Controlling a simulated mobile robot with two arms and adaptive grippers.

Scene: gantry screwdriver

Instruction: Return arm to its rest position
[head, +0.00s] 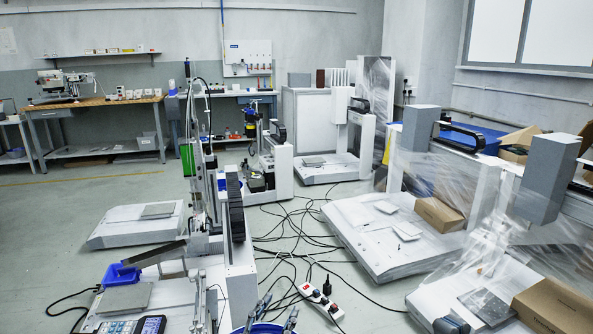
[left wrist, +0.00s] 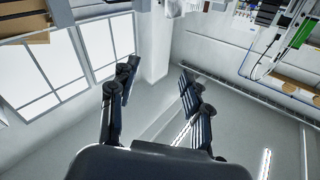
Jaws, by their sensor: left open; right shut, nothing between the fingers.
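My left gripper fills the lower part of the left wrist view (left wrist: 157,78), with its dark fingers spread and nothing between them. A dark rounded tip at the bottom edge of the head view looks like my right gripper (head: 452,324). It appears shut and empty, in front of the wrapped machine at the right, and most of it is cut off. My arms are hardly seen in the head view.
White gantry machines stand on both sides, one with a tray (head: 125,298). Black cables and a power strip (head: 320,302) lie on the floor between them. Cardboard boxes (head: 552,305) sit at the right. A workbench (head: 95,103) stands at the back left, with clear floor before it.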

